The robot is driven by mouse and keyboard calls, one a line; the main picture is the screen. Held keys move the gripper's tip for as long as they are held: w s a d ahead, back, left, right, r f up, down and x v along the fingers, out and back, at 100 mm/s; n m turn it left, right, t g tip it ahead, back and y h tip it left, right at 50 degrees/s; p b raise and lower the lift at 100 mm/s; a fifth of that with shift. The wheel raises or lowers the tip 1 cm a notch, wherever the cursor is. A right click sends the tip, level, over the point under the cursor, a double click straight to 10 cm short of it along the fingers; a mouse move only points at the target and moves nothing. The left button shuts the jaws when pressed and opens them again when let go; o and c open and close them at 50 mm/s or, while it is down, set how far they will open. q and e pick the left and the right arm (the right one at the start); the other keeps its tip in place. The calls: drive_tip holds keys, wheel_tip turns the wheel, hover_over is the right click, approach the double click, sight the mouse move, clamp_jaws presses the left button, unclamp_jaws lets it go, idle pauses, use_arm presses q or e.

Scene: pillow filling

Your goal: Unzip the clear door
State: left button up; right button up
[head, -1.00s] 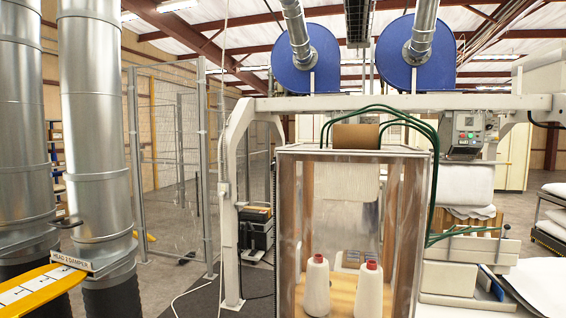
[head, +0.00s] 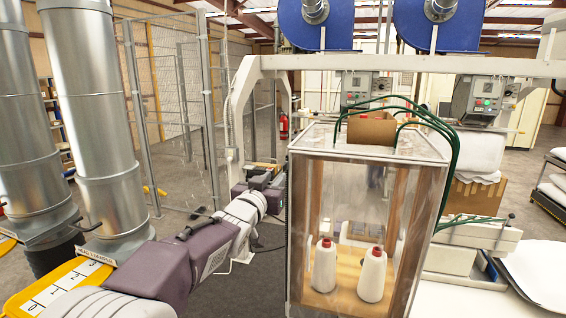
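The clear door (head: 345,215) is the see-through front of a tall box with a pale frame. Its zipper is too small to make out. Behind it two white yarn cones with red tips, the left cone (head: 324,268) and the right cone (head: 372,274), stand on a wooden floor. My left arm reaches in from the lower left. My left gripper (head: 274,183) is at its far end, just left of the box's left edge. It is small and dark there, and I cannot tell whether its fingers are open or touch the box. My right gripper is not in view.
Green hoses (head: 452,160) loop over the box top around a brown roll (head: 371,128). A white beam (head: 400,62) crosses behind. White work surfaces (head: 535,275) lie right of the box.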

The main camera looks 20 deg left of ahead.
sight(285, 167)
use_arm(q)
drive_tip(key=w+p, duration=0.4)
drive_tip(key=w, duration=0.4)
drive_tip(key=shift+w+d+f, duration=0.15)
drive_tip(key=shift+w, duration=0.15)
clamp_jaws()
idle(0.9)
